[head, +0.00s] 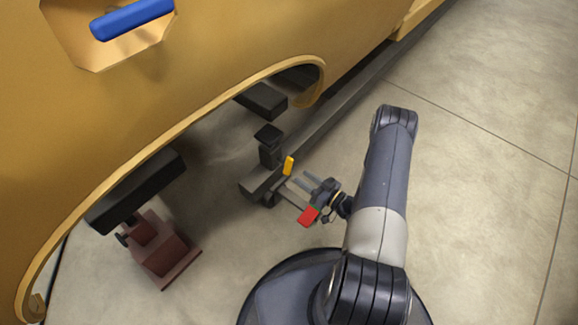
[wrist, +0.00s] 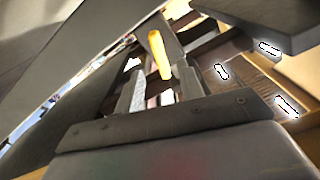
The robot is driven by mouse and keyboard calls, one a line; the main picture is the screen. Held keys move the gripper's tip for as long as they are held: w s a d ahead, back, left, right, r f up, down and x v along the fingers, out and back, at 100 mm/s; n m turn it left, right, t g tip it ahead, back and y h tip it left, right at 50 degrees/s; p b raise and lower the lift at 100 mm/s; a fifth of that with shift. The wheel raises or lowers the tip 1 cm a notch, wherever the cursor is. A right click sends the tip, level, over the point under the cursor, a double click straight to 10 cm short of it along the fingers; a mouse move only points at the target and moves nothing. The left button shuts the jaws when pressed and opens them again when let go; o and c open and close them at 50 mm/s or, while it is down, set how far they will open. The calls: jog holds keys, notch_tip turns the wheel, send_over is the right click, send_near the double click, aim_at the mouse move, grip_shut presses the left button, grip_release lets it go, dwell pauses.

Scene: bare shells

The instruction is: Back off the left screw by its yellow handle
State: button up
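The yellow handle (head: 288,166) is a short upright bar beside a dark post, under the arch of the yellow shell. In the wrist view the yellow handle (wrist: 159,54) stands tilted, just beyond the fingertips and roughly in line with the gap between them. My gripper (head: 307,181) is to the right of the handle in the head view, its fingers pointing toward it. In the wrist view my gripper (wrist: 163,84) has its two fingers apart with nothing held. The screw itself cannot be made out clearly in either view.
The dark post (head: 269,147) stands on a dark beam (head: 325,125). The yellow shell (head: 235,50) curves overhead, with a blue bar (head: 132,19) in a recess. A reddish-brown block (head: 175,262) sits on the floor at the left. Concrete floor (head: 480,130) is clear at the right.

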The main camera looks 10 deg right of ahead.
aim_at(291, 169)
jog(key=b+x, duration=0.1)
jog(key=x, duration=0.6)
jog(key=shift+w+a, duration=0.2)
jog(key=shift+w, duration=0.05)
jog(key=shift+c, duration=0.5)
grip_shut()
